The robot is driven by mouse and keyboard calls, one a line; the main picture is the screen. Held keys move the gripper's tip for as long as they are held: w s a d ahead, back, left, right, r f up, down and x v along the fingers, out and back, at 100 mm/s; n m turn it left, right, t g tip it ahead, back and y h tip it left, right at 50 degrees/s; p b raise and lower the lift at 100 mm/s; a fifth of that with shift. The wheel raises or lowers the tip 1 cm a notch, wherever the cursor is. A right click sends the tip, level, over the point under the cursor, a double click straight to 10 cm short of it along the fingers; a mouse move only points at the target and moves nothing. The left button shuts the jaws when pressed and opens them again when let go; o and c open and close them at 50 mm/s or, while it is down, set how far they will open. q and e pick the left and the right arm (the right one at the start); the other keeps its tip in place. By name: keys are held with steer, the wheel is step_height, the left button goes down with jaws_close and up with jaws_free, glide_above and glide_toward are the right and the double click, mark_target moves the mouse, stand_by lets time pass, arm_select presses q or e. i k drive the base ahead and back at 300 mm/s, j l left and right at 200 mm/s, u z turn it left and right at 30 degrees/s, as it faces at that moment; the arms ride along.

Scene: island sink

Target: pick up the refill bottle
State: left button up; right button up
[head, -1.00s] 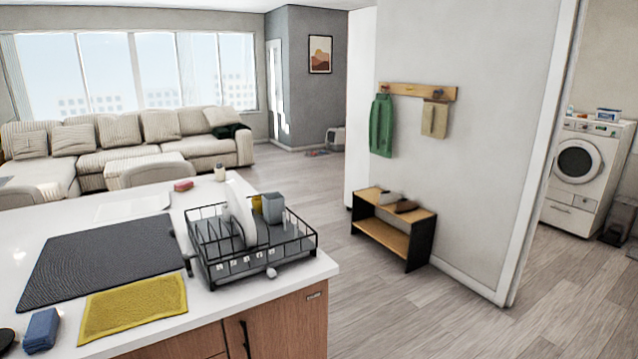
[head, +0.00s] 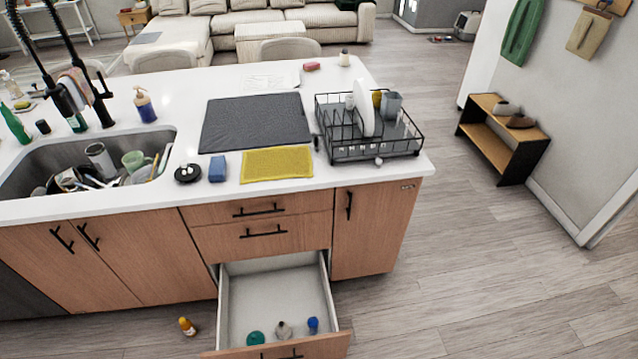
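Several bottles show, and I cannot tell which one is the refill bottle. A small bottle with an orange-yellow body (head: 187,327) is on the floor left of the open drawer (head: 273,290). In the drawer's front part are a teal round-topped item (head: 256,338), a grey-white bottle-like item (head: 284,330) and a blue-topped item (head: 313,325), all seen from above. A green bottle (head: 14,125) stands at the far left. Neither of my grippers is in view.
The drawer sticks out from the island counter (head: 350,185). A full sink (head: 90,175), black mat (head: 255,122), yellow cloth (head: 277,164), blue sponge (head: 217,168) and dish rack (head: 368,128) are on top. The floor to the right is clear up to the shoe bench (head: 500,138).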

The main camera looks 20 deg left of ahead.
mark_target(189, 328)
steer(key=u, duration=2.25)
steer(key=i+j+z, duration=0.3)
steer(key=k+l, duration=0.05)
